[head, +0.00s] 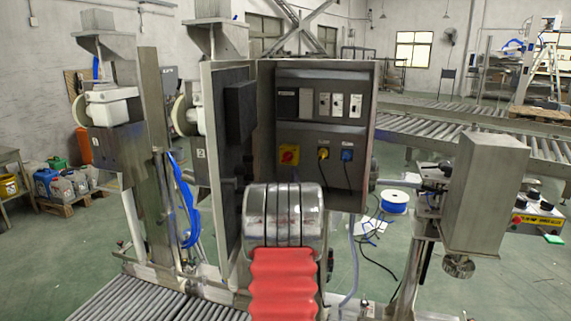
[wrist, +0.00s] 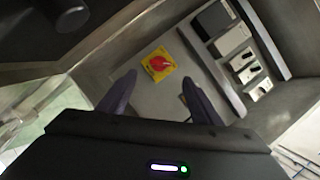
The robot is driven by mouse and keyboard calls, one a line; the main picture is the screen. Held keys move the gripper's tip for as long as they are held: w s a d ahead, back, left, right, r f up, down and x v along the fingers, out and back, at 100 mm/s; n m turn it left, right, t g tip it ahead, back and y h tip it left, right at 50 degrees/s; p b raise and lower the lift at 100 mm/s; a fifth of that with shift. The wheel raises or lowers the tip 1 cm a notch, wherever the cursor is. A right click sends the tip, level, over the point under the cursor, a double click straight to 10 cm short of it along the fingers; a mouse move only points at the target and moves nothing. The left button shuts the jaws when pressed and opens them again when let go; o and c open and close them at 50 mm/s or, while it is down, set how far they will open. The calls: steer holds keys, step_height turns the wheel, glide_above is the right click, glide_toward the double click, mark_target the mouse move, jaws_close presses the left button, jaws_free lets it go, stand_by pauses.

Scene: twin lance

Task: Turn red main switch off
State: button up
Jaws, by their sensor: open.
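The red main switch (head: 289,155) is a red rotary knob on a yellow square plate, at the lower left of the open grey control cabinet (head: 366,75). In the wrist view the red switch (wrist: 159,63) shows just above and between my fingertips, apart from them. My gripper (wrist: 158,88) is open and empty, with its two dark fingers spread. The knob's exact angle is too small to read. In the head view my gripper is not clearly visible; the red ribbed and metal parts of my arm stand below the cabinet.
A yellow socket (head: 323,153) and a blue socket (head: 347,155) with cables sit right of the switch. A row of breakers (head: 324,104) is above. The cabinet's open door (head: 237,150) stands at the left. A metal box (head: 485,190) stands at the right.

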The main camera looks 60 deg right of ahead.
mark_target(286, 159)
steer(key=shift+x, duration=5.45)
steer(key=shift+c, duration=0.3)
steer(key=shift+f, duration=0.1)
steer(key=c, duration=1)
